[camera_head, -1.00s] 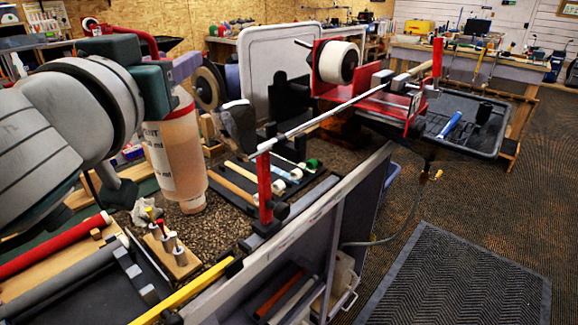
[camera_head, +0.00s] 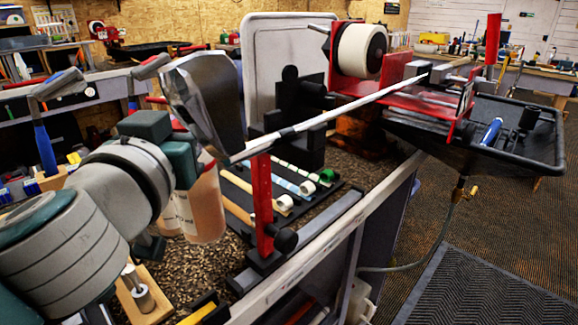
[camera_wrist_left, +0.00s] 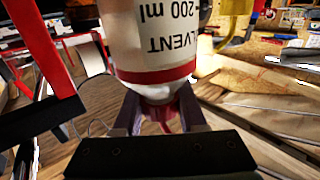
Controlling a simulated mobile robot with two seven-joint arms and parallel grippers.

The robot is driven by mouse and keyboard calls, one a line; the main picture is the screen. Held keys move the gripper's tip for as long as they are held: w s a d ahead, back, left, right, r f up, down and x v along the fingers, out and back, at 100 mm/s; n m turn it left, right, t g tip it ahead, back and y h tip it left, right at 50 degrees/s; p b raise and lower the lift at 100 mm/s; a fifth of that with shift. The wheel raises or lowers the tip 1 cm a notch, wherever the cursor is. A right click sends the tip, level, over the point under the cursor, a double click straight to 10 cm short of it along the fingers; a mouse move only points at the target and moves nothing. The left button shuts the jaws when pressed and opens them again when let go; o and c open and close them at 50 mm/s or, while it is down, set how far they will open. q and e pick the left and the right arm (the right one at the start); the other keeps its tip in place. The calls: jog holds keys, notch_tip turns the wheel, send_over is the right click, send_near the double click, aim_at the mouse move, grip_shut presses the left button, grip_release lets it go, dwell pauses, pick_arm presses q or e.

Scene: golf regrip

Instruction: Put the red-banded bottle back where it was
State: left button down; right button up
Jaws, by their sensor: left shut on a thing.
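The bottle (camera_head: 207,205) is pale orange with a white printed label and stands upright over the bench at left centre. In the left wrist view the bottle (camera_wrist_left: 155,40) shows its red band (camera_wrist_left: 155,73) just beyond the fingers, with the label text upside down. My left gripper (camera_wrist_left: 158,115) is shut on the narrow end beside that band. In the head view my left arm and gripper (camera_head: 185,150) cover the bottle's upper part. I cannot tell whether its base touches the bench. My right gripper is not in view.
A golf club (camera_head: 330,115) lies across a red stand (camera_head: 262,205) and a red clamp (camera_head: 465,85), its head close to the bottle. A black tray of tape rolls (camera_head: 330,195) sits right of the bottle. A wooden block with metal pegs (camera_head: 145,300) stands in front.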

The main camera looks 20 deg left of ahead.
pick_arm(q)
notch_tip(320, 180, down, 7)
jog(key=b, duration=0.4)
jog(key=shift+c, duration=2.4)
grip_release()
jog(key=shift+s+r, duration=0.1)
jog(key=shift+r, duration=0.2)
jog(key=b+v, duration=0.1)
jog(key=v, duration=1)
jog(key=shift+s, duration=0.35)
jog(key=shift+d, duration=0.15)
